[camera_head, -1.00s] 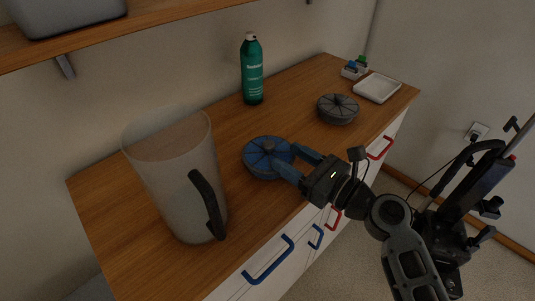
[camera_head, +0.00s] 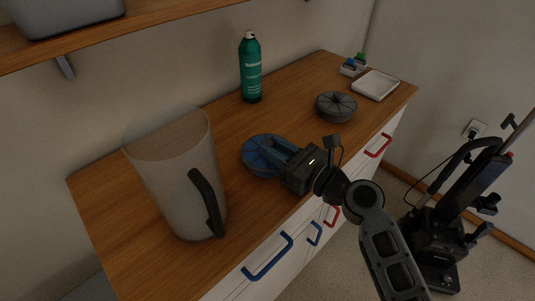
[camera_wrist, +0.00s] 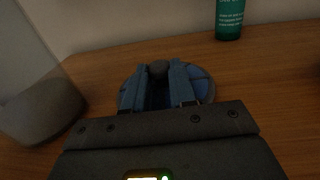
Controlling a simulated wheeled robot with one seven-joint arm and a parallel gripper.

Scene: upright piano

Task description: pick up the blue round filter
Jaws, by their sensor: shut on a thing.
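The blue round filter (camera_head: 256,163) lies on the wooden cabinet top, right of the clear pitcher. My gripper (camera_head: 272,148) reaches over it from the right, its blue fingers on either side of the filter's central knob. In the wrist view the filter (camera_wrist: 205,88) shows behind and beside the fingers, and the dark knob (camera_wrist: 158,68) sits between the fingertips. The gripper is shut on the knob. The filter appears to rest flat on the wood; I see no clear gap under it.
A clear pitcher (camera_head: 165,175) with a dark handle stands close on the left. A green bottle (camera_head: 251,70) stands behind. A grey round filter (camera_head: 336,106), a white tray (camera_head: 376,85) and a small box (camera_head: 353,68) are farther right. The cabinet's front edge has red and blue drawer handles.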

